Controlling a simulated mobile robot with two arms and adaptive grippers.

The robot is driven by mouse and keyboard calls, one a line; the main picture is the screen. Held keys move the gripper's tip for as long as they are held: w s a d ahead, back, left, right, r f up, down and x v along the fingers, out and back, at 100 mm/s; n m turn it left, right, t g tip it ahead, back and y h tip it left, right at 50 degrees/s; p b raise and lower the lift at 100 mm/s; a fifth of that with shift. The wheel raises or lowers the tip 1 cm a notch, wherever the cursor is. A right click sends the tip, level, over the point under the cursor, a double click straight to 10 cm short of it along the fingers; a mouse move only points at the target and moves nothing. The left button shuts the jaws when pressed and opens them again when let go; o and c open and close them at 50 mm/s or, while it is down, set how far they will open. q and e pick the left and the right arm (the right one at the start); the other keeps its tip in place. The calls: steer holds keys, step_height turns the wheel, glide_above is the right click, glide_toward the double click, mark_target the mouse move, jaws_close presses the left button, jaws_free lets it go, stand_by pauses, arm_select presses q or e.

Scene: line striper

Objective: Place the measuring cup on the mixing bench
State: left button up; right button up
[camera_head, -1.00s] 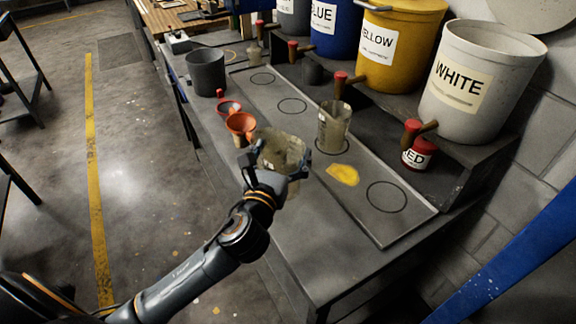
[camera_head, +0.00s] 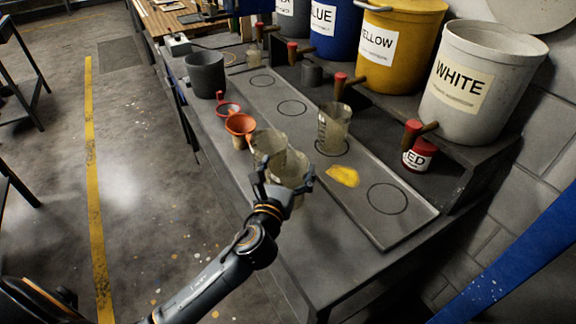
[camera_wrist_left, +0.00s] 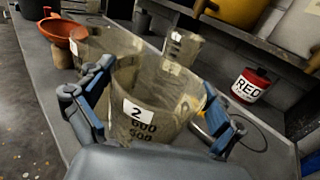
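My left gripper (camera_head: 285,172) is shut around a clear, brownish measuring cup (camera_head: 291,163) at the front edge of the mixing bench (camera_head: 285,232). In the left wrist view this cup (camera_wrist_left: 150,100) stands between the two fingers and shows a "2" label and volume marks. Whether its base touches the bench is hidden. A second clear cup (camera_head: 266,143) is just behind it, and a third (camera_head: 333,128) stands upright on the grey tray (camera_head: 408,234). My right gripper is not in view.
Orange funnels (camera_head: 239,124) and a dark grey pot (camera_head: 206,73) stand left of the cups. The tray has drawn circles and a yellow spill (camera_head: 343,176). A red can (camera_head: 419,154) and large labelled buckets (camera_head: 480,75) line the back. The bench's front right is bare.

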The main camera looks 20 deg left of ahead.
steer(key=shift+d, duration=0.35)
arm_select(q)
steer(key=shift+r, duration=0.25)
steer(key=s+d+b, duration=0.1)
steer(key=s+b, duration=0.1)
steer(key=s, duration=1)
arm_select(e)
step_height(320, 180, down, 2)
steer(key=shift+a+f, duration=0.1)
arm_select(q)
steer(key=shift+f, duration=0.15)
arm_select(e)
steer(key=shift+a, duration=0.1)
